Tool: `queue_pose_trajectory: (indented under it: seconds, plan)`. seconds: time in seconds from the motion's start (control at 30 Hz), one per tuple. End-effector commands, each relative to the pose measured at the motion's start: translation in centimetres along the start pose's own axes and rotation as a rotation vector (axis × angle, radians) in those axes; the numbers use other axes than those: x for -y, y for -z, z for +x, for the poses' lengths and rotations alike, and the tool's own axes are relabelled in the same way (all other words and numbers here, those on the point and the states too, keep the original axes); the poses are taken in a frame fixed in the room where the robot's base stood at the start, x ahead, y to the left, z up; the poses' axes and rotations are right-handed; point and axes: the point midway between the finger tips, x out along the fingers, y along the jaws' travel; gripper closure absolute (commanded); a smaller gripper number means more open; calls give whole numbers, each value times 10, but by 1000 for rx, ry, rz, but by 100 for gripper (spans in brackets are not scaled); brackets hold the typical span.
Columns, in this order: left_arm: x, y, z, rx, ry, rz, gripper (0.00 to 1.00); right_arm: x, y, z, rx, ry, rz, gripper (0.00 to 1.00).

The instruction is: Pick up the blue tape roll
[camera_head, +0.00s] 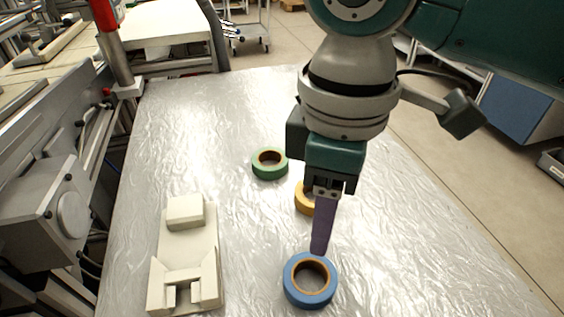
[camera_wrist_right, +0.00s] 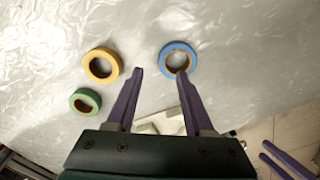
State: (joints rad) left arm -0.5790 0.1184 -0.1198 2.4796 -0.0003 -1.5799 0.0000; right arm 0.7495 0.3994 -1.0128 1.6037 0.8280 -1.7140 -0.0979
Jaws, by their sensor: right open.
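The blue tape roll (camera_head: 310,300) lies flat near the front of the table. In the right wrist view it (camera_wrist_right: 164,60) is right of centre, and one finger tip overlaps it. My right gripper (camera_head: 319,251) points down just behind the roll in the head view, where its fingers overlap as one purple strip. In the wrist view its fingers (camera_wrist_right: 160,73) are apart with nothing between them. I cannot tell the height of the tips. My left gripper is outside the head view; two purple fingers (camera_wrist_right: 280,160), apparently its own, show apart at the wrist view's lower right.
A yellow roll (camera_head: 301,200), partly hidden by my right gripper, and a green roll (camera_head: 270,175) lie behind the blue one. A cream fixture (camera_head: 185,250) stands at the left. The table (camera_head: 215,130) is clear at the back.

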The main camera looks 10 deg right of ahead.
Motion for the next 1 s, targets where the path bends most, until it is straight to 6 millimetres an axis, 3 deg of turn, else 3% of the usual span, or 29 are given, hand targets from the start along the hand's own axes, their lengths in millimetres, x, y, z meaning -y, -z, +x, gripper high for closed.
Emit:
queue_pose_trajectory:
  seconds: [0.5, 0.8, 1.0]
  plan:
    - [1, -6, 16, 3, 4, 4, 50, 4, 2, 67, 0, 0, 2, 47]
    - [0, -6, 15, 2, 3, 4, 50, 4, 2, 72, -2, -2, 2, 47]
    - [-1, -6, 15, 1, -1, 0, 50, 4, 2, 71, -2, -2, 2, 70]
